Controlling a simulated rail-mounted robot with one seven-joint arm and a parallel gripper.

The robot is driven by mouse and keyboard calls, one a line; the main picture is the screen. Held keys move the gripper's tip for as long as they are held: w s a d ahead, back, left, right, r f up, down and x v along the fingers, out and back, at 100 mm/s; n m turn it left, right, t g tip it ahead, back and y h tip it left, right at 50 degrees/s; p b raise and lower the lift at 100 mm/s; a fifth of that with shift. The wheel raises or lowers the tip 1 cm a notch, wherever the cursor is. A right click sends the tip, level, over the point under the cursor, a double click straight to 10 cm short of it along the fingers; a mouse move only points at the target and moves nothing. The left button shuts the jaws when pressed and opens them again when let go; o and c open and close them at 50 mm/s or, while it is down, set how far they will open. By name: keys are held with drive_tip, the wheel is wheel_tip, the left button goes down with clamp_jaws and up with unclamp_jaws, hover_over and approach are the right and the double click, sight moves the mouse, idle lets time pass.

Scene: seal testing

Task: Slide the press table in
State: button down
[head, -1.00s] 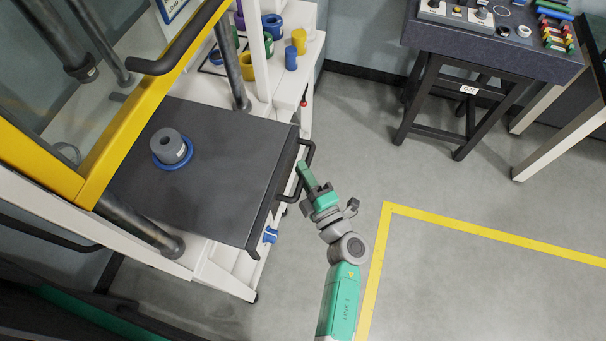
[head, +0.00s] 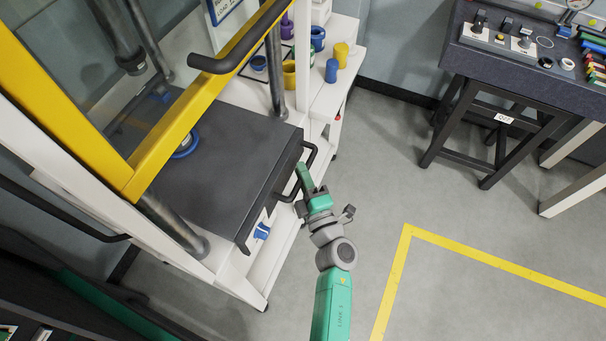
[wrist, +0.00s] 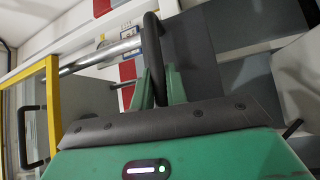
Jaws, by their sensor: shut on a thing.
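The press table (head: 236,155) is a dark grey sliding plate, partly inside the white press frame and still sticking out of its front. A black bar handle (head: 312,158) is on its front edge. My gripper (head: 303,176) is at this handle; in the wrist view my green fingers (wrist: 158,84) are shut around the black handle bar (wrist: 153,55). A blue ring (head: 187,146) lies on the table, mostly hidden behind the yellow guard frame. The grey part seen on it earlier is hidden now.
The yellow guard frame (head: 165,150) with its black handle (head: 222,66) stands raised over the table. A white side shelf (head: 328,95) holds blue, yellow and green parts. A dark bench (head: 520,55) stands at the back right. The grey floor to the right is clear.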

drive_tip(key=c, duration=1.8)
unclamp_jaws()
drive_tip(key=shift+a+f, duration=0.1)
drive_tip(key=o, duration=0.4)
drive_tip(key=shift+w+a, duration=0.1)
drive_tip(key=shift+a, duration=0.05)
drive_tip(key=shift+s+d, duration=0.2)
drive_tip(key=shift+s, duration=0.05)
drive_tip(key=r+p+v, duration=0.1)
drive_tip(key=p+v, duration=0.1)
drive_tip(key=v, duration=0.5)
drive_tip(key=shift+s+f, duration=0.2)
drive_tip(key=shift+f, duration=0.25)
drive_tip(key=shift+d, duration=0.1)
